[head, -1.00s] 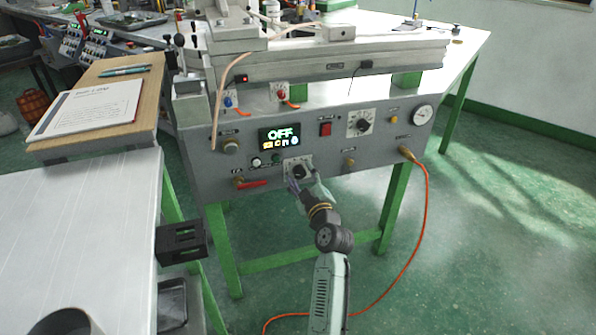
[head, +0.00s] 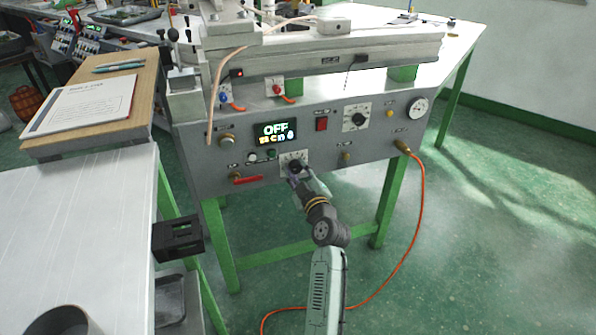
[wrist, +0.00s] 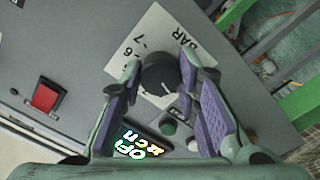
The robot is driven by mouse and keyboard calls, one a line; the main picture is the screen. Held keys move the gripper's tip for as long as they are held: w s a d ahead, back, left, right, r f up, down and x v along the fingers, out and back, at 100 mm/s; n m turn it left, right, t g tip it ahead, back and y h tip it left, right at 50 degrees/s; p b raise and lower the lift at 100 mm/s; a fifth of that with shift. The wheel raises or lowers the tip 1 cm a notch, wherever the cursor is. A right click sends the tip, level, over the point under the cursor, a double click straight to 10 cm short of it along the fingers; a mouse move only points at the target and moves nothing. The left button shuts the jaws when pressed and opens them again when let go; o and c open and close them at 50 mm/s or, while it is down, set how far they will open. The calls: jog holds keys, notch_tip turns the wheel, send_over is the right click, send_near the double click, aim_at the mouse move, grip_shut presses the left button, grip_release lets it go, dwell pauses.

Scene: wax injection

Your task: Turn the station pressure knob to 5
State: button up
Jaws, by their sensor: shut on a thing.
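The black pressure knob (wrist: 160,75) sits on a white scale plate (wrist: 150,33) with "BAR", 6 and 7 readable in the wrist view. A pale pointer line shows on its face; the figure it points at is not clear. My gripper (wrist: 160,68) is shut on this knob, one purple-padded finger on each side. In the head view my gripper (head: 302,178) reaches the knob plate (head: 291,158) low on the grey station panel (head: 330,145), and hides part of it. The station display (head: 275,131) reads OFF.
A red switch (head: 321,124), a second dial (head: 357,117) and a round gauge (head: 418,107) are on the panel. A red-handled valve (head: 247,180) is left of my gripper. An orange hose (head: 423,200) hangs to the floor at right. A white table (head: 75,235) stands at left.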

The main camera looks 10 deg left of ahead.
jog(key=shift+c, duration=0.6)
jog(key=shift+m, duration=0.3)
jog(key=m+b, duration=0.1)
jog(key=m, duration=0.3)
jog(key=shift+m, duration=0.3)
jog(key=m, duration=0.6)
jog(key=shift+r+p, duration=0.2)
jog(key=shift+p, duration=0.1)
jog(key=m+p, duration=0.2)
jog(key=m, duration=0.4)
jog(key=shift+r+m, duration=0.1)
jog(key=shift+m, duration=0.3)
jog(key=m+p, duration=0.3)
jog(key=m, duration=0.2)
jog(key=shift+m, duration=0.4)
jog(key=o, duration=1.2)
jog(key=shift+f, duration=0.25)
